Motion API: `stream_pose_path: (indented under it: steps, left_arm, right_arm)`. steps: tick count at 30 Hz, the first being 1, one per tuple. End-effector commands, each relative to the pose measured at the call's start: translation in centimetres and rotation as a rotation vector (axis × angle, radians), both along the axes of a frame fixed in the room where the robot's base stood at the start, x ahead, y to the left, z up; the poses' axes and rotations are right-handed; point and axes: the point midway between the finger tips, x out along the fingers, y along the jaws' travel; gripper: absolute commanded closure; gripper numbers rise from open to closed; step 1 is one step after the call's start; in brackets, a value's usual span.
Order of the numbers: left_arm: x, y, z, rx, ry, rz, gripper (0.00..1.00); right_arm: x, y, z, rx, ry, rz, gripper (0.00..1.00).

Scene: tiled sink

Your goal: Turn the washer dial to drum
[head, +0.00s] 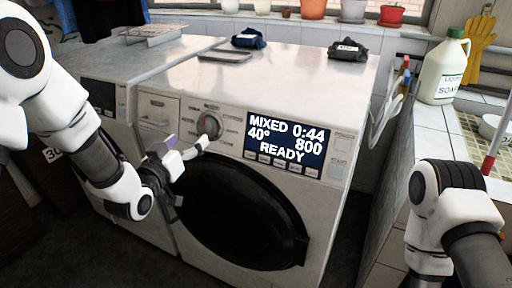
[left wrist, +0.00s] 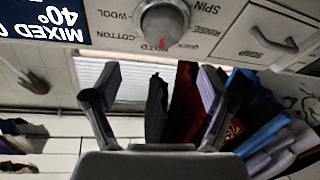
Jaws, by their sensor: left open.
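The washer dial (head: 209,125) is a round grey knob with a red mark, on the front panel left of the display. In the left wrist view the dial (left wrist: 165,20) is upside down at the top, its red mark pointing down the picture at a label I cannot fully read. Labels around it include spin, wool, cotton and rinse; I cannot make out drum. The washer display (head: 286,138) reads MIXED, 0:44, 40°, 800, READY. My left gripper (head: 187,147) is open and empty, just in front of and below the dial, apart from it in the left wrist view (left wrist: 157,88).
The dark round door (head: 240,215) lies below the panel. A drawer (head: 158,108) is left of the dial. Dark cloths and a tray (head: 224,55) lie on the white top. A soap jug (head: 443,70) stands at the right. My right arm shows at lower right; its gripper does not.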

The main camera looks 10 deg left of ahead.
Motion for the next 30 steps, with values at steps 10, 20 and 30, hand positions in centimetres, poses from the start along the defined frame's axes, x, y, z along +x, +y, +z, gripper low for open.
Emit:
stream_pose_path:
  steps: [10,20,30]
  left_arm:
    - [1.7,-0.3,-1.9,0.01,-0.036,0.004,0.17]
    - [7.3,-1.6,-2.0,0.009,-0.034,0.003,0.17]
    - [7.9,-1.7,-2.0,0.008,-0.033,0.004,0.31]
  right_arm:
    - [0.0,0.1,-3.5,0.0,-0.002,0.005,0.43]
    - [0.0,0.1,-3.4,0.0,-0.001,0.004,0.43]
    - [0.0,0.1,-3.4,0.0,-0.001,0.004,0.43]
